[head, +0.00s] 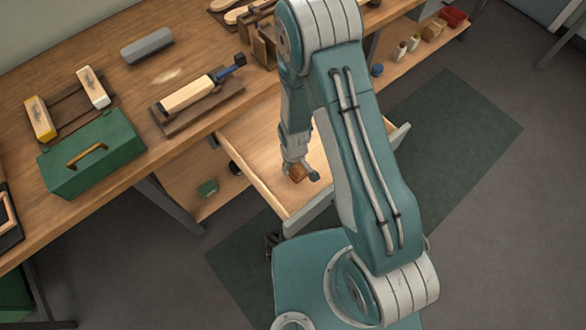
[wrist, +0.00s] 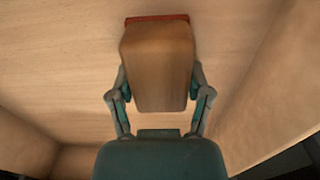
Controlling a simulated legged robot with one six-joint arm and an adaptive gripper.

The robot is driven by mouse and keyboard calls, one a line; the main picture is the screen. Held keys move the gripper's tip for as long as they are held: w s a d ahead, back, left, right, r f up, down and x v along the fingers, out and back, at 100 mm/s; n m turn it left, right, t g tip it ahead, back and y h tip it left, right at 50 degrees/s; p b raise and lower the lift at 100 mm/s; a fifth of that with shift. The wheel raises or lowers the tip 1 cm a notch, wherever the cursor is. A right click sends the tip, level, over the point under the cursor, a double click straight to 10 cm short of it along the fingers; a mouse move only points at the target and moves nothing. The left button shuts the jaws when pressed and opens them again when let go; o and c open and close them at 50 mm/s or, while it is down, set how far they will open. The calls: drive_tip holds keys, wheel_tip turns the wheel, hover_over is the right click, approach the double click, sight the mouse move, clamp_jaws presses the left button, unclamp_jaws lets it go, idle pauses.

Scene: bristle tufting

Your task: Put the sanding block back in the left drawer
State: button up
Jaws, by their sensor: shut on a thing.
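The sanding block (wrist: 158,68) is a brown block with a red layer along its far edge, held between both fingers in the wrist view. My gripper (wrist: 160,85) is shut on it. In the head view the block (head: 297,173) shows as a small brown piece at my gripper (head: 304,174), over the open drawer. The drawer (head: 250,176) has a pale wooden floor and side walls and is pulled out from under the bench. I cannot tell whether the block touches the drawer floor. My arm hides the drawer's right part.
The bench top (head: 130,160) holds a green box (head: 92,155), a grey block (head: 147,46) and a clamped wooden piece (head: 188,95). A lower shelf (head: 425,55) at the right carries several small items. The visible drawer floor around the block looks clear.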

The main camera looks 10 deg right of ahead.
drive_tip(key=shift+d+f, duration=0.2)
drive_tip(key=shift+f, duration=0.4)
drive_tip(key=shift+d+f, duration=0.2)
drive_tip(key=shift+f, duration=0.45)
drive_tip(key=shift+a+f, duration=0.1)
drive_tip(key=shift+a, duration=0.5)
drive_tip(key=o, duration=1.2)
drive_tip(key=shift+d, duration=0.4)
drive_tip(key=shift+a+r, duration=0.1)
drive_tip(key=shift+r, duration=0.15)
wheel_tip(320, 180, up, 12)
drive_tip(key=shift+a+f, duration=0.1)
drive_tip(key=shift+f, duration=0.05)
